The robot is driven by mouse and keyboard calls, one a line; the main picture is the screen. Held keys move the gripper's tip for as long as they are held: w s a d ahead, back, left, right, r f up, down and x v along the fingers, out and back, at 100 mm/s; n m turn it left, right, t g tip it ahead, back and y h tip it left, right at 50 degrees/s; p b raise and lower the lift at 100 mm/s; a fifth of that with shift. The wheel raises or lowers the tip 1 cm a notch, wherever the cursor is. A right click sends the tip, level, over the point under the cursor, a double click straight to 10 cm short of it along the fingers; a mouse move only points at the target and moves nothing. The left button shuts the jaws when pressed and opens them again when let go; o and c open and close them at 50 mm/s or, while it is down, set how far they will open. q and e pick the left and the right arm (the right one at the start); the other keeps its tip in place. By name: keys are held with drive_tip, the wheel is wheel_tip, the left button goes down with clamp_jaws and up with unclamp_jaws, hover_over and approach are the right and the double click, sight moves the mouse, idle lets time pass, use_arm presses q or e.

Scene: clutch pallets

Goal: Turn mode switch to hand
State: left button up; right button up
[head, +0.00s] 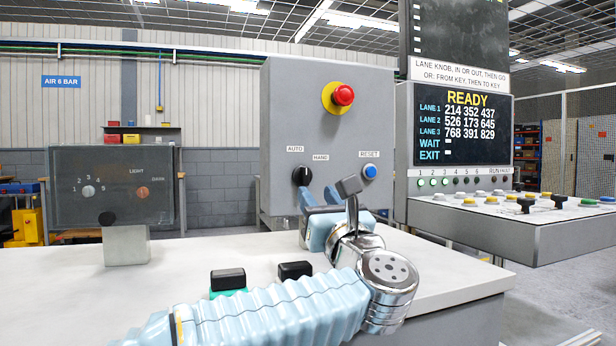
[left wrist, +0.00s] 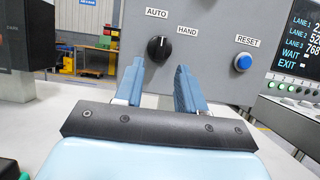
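The mode switch (head: 302,176) is a round black knob on the front of a grey box, with the labels AUTO (head: 295,149) to its upper left and HAND (head: 321,157) to its upper right. In the left wrist view the knob (left wrist: 158,48) shows a short pale mark near its top, pointing up and slightly right. My left gripper (head: 318,193) is in front of the box, just below and right of the knob in the head view. Its blue fingers (left wrist: 160,68) are apart with nothing between them, and the knob appears just beyond their tips. My right gripper is out of view.
A blue RESET button (head: 370,172) is right of the switch, and a red emergency stop (head: 343,95) is above. A dark panel box (head: 110,188) stands at left on the pale bench (head: 180,262). Two black-topped blocks (head: 228,279) lie near my left arm.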

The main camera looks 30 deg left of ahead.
sight(306, 180)
use_arm(q)
drive_tip(key=p+x, duration=0.1)
drive_tip(key=x, duration=0.4)
drive_tip(key=shift+w+a+r, duration=0.2)
drive_tip(key=shift+a, duration=0.05)
clamp_jaws()
